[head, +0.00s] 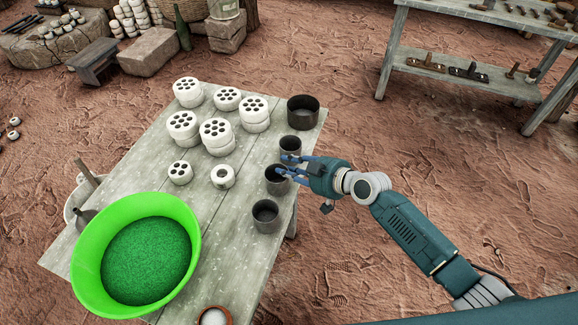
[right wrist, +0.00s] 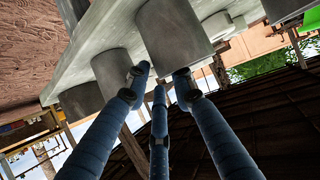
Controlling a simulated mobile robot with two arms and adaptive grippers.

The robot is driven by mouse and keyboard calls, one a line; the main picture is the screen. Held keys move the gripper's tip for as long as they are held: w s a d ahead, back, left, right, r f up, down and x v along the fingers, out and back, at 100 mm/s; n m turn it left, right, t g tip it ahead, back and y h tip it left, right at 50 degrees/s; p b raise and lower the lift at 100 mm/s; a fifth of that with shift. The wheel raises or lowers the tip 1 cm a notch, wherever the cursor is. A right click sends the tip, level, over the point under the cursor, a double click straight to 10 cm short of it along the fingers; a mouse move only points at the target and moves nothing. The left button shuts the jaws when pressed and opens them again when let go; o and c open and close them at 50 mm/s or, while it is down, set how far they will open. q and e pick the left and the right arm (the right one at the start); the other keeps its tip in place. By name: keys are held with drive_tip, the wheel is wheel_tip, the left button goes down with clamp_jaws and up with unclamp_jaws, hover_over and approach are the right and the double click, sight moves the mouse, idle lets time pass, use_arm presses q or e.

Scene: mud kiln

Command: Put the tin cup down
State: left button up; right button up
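Three grey tin cups stand upright in a row along the table's right edge: a far cup (head: 290,145), a middle cup (head: 277,186) and a near cup (head: 266,215). My right gripper (head: 287,165) is at the far and middle cups, its blue fingers spread apart. In the right wrist view the fingers (right wrist: 158,78) are apart, with a large grey cup (right wrist: 175,30) just beyond their tips and another cup (right wrist: 112,70) to its left. I see no cup lifted between the fingers. My left gripper is out of view.
White perforated briquettes (head: 216,132) and a small white ring piece (head: 223,177) stand on the wooden table (head: 235,235). A dark pot (head: 303,110) is at the far right corner. A bright green basin (head: 90,260) fills the near left. The table between briquettes and cups is clear.

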drive_tip(key=shift+r+p, duration=0.3)
drive_tip(key=shift+p, duration=0.05)
drive_tip(key=b+v, duration=0.1)
drive_tip(key=v, duration=1.1)
drive_tip(key=shift+f, duration=0.2)
